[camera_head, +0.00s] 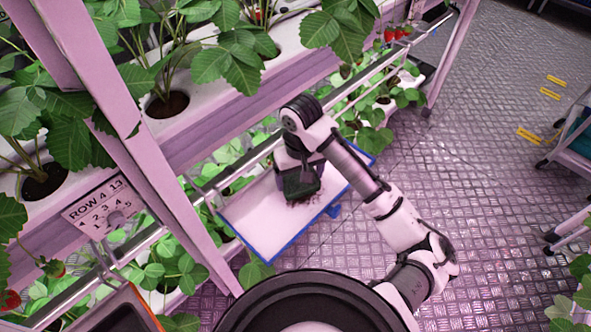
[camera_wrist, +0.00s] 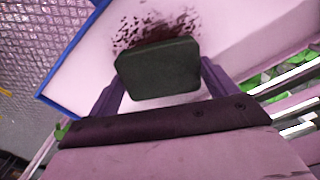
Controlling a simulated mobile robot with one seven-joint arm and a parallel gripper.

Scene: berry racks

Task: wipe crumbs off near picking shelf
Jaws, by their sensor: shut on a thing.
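My gripper (camera_wrist: 160,88) is shut on a dark green block-like sponge (camera_wrist: 158,70), one finger on each side of it. The sponge is over the white shelf (camera_head: 262,218) with a blue rim, which also shows in the wrist view (camera_wrist: 245,35). Dark crumbs (camera_wrist: 155,27) lie in a patch on the shelf just beyond the sponge's far edge. In the head view the crumbs (camera_head: 306,199) show at the sponge's lower side. I cannot tell whether the sponge touches the shelf surface. The sponge and gripper hide part of the shelf.
Plant racks with strawberry plants (camera_head: 240,60) stand along the left and behind the shelf. A metal rail (camera_head: 345,100) runs along the rack. A row sign (camera_head: 100,205) hangs at left. A cart (camera_head: 570,150) stands at right. The metal floor (camera_head: 490,110) between is clear.

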